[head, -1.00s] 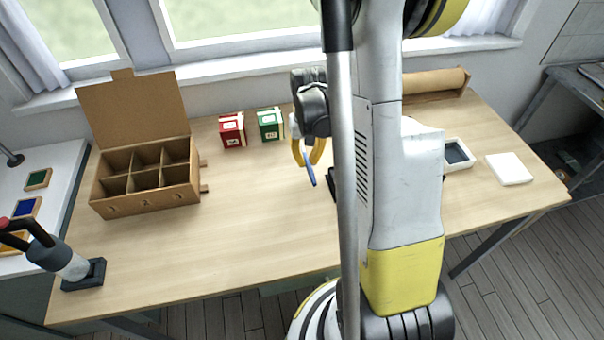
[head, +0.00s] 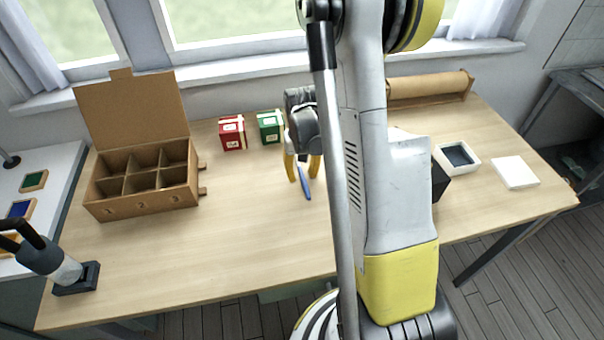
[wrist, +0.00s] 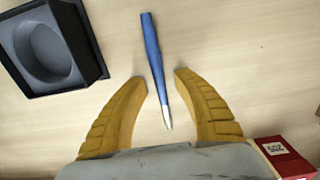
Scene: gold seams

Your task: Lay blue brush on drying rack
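The blue brush (head: 304,188) lies on the table near its middle, a slim blue handle with a pale tip. In the wrist view, the brush (wrist: 154,60) lies lengthwise between my fingers, its pale tip toward the palm and its handle reaching past the fingertips. My gripper (head: 303,178), with yellow fingers, is directly over the brush. It also shows in the wrist view (wrist: 162,76), with its fingers open and a gap on each side of the brush. I cannot make out a drying rack; my arm hides part of the table.
A black box with an oval recess (wrist: 88,84) is beside the brush. Red (head: 232,133) and green (head: 270,127) boxes stand behind my gripper. A divided cardboard box (head: 145,207) stands left. A white tray (head: 472,165), white pad (head: 515,172) and paper roll (head: 430,86) are right.

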